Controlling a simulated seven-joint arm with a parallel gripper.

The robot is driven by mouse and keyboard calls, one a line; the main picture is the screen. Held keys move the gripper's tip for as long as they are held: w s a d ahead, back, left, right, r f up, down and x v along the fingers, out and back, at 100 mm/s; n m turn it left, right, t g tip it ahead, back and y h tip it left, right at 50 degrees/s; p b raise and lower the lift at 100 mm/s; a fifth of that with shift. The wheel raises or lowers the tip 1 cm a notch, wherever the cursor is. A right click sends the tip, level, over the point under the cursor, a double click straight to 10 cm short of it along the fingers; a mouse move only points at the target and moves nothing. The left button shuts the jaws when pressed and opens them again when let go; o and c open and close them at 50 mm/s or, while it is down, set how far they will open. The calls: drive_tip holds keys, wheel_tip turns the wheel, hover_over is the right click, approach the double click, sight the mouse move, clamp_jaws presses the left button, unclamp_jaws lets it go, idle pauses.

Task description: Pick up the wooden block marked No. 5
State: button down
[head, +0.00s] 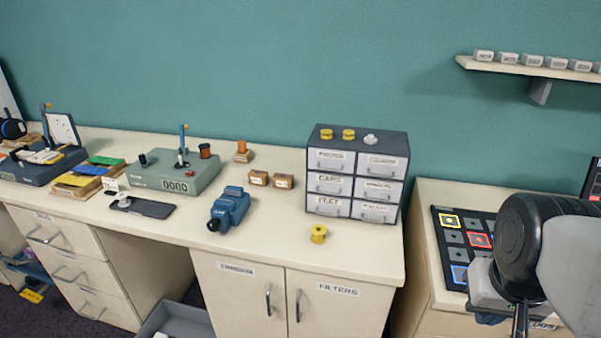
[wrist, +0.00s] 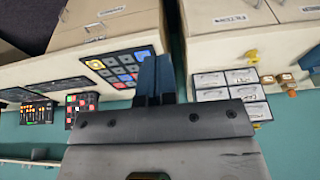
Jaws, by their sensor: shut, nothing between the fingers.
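Two small wooden blocks stand side by side on the bench in the head view, a left block (head: 258,178) and a right block (head: 283,181). Each has a pale label too small to read, so I cannot tell which is No. 5. A third small wooden block (head: 243,156) stands behind them with an orange spool on it. The blocks show small at the right of the upside-down wrist view (wrist: 267,79). My gripper (head: 520,321) is at the lower right, far from the blocks, over the right-hand cabinet. Its dark fingers (wrist: 154,80) are together and empty.
A drawer cabinet (head: 357,176) stands right of the blocks, with a yellow spool (head: 318,234) before it. A blue vise (head: 229,208) stands in front of them. A green winding device (head: 173,176) is to their left. A button panel (head: 470,240) lies near my gripper.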

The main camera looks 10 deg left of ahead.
drive_tip(key=c, duration=1.8)
unclamp_jaws()
drive_tip(key=shift+c, duration=0.2)
drive_tip(key=o, duration=1.8)
drive_tip(key=shift+o, duration=0.2)
drive_tip(key=shift+r, duration=0.1)
